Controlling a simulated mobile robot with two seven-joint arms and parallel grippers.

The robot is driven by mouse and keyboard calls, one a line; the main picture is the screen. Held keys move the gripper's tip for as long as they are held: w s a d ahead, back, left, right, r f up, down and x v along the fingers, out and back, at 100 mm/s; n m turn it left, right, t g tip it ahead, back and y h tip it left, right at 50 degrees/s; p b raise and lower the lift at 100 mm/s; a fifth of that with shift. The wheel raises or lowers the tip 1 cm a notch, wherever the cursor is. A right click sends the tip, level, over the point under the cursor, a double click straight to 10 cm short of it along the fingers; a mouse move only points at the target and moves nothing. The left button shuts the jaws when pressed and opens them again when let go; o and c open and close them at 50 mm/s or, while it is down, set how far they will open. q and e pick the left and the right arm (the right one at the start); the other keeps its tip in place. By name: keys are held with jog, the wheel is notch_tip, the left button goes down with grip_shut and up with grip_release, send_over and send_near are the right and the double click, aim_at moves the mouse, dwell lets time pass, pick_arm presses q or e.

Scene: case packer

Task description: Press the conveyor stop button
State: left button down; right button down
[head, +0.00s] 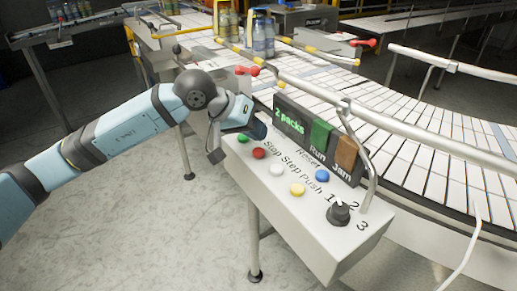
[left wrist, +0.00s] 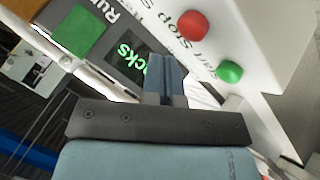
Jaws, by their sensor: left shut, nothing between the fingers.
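The red button (head: 259,153) is on the sloped top of a white control box (head: 340,235), beside the printed word "Stop". It also shows in the left wrist view (left wrist: 194,25), near the top. My left gripper (head: 258,131) is shut and empty, just above the box's back left end, near the green button (head: 242,138) and the display. In the left wrist view its closed fingers (left wrist: 166,72) point toward the panel, left of the green button (left wrist: 229,71) and below the red one. I see no contact with the red button. My right gripper is not in view.
White (head: 277,171), yellow (head: 297,189) and blue (head: 322,176) buttons and a black knob (head: 339,213) share the box. A display panel (head: 290,122) reads "2 packs". A metal rail (head: 410,135) and the roller conveyor (head: 440,170) lie behind. Bottles (head: 262,38) stand farther back.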

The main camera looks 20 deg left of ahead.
aim_at(257, 149)
pick_arm(q)
jog(key=shift+r, duration=2.1)
